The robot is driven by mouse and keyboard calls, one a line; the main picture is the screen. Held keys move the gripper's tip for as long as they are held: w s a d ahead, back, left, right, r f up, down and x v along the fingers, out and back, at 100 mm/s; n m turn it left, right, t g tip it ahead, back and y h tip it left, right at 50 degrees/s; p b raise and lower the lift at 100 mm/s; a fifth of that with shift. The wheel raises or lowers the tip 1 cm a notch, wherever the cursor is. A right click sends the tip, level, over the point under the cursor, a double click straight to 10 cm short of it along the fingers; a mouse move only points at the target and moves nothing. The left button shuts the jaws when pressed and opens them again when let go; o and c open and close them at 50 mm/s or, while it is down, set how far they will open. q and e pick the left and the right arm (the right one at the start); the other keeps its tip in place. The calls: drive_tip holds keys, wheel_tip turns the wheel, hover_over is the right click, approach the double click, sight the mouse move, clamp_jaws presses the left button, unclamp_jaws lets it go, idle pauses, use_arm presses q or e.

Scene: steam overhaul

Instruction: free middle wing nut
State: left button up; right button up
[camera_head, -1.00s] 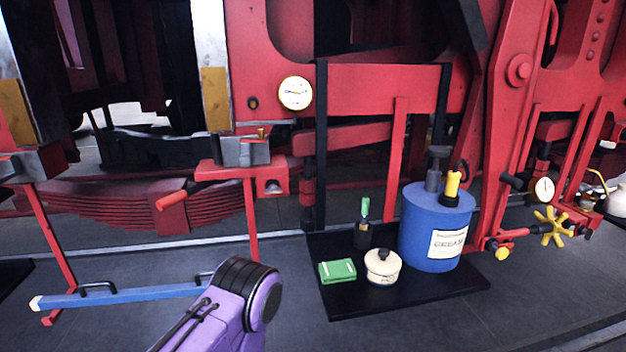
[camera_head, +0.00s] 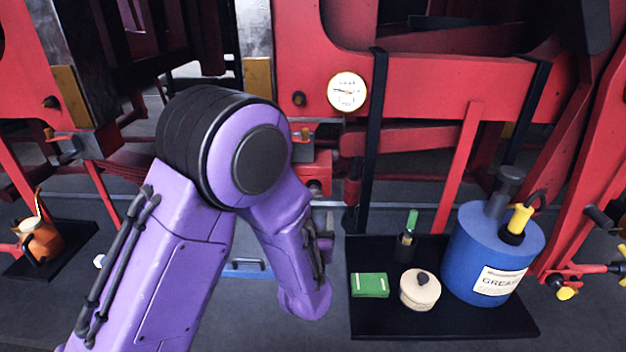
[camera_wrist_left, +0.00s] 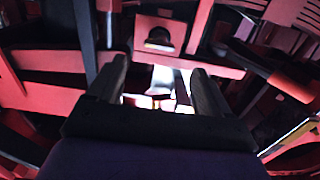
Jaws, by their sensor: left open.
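I cannot make out a wing nut for certain in either view. My left gripper (camera_wrist_left: 158,72) shows in the wrist view, open, with its two dark fingers apart and nothing clearly held. A bright patch and small red and dark parts show between the fingers, too blurred to name. A dark round knob (camera_wrist_left: 158,38) on a red bracket lies just beyond the fingertips. In the head view my purple left arm (camera_head: 250,160) rises from the lower left, bends, and hangs down before the red frame; its fingers cannot be made out there. My right gripper is not in view.
A white gauge (camera_head: 347,91) is on the red frame (camera_head: 440,85). An orange can (camera_head: 42,241) stands far left.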

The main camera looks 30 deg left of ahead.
sight(313, 195)
use_arm(q)
drive_tip(key=p+x, duration=0.1)
drive_tip(key=x, duration=0.2)
drive_tip(key=p+x, duration=0.1)
drive_tip(key=x, duration=0.3)
drive_tip(key=p+x, duration=0.1)
drive_tip(key=x, duration=0.2)
drive_tip(key=shift+w+a+r+p, duration=0.15)
drive_tip(key=shift+w+r+p, duration=0.05)
drive_tip(key=shift+r+p, duration=0.2)
drive_tip(key=shift+w+a+f, duration=0.1)
drive_tip(key=shift+w, duration=0.1)
drive_tip(key=c, duration=1)
